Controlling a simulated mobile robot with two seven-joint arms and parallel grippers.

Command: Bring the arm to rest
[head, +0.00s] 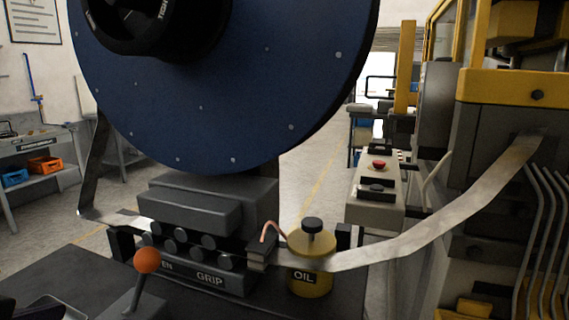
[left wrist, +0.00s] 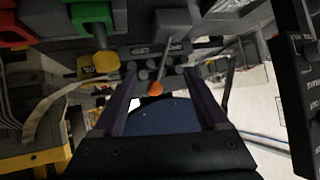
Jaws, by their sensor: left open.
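My left gripper (left wrist: 160,74) shows in the left wrist view with its two dark fingers spread apart and nothing held between them. The orange ball knob (left wrist: 155,88) of a lever appears between the fingers in that picture; I see no finger touching it. In the head view the same orange knob (head: 147,260) stands on a tilted lever in front of the grip rollers. I cannot make out my left gripper clearly in the head view. My right gripper is in neither view.
A large blue reel (head: 230,95) hangs over the roller block (head: 205,210). A metal strip (head: 415,238) runs from the rollers to the yellow and grey machine (head: 515,88) at right. A yellow oil can (head: 310,262) stands beside the rollers. A red button (head: 379,165) sits on a grey box behind.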

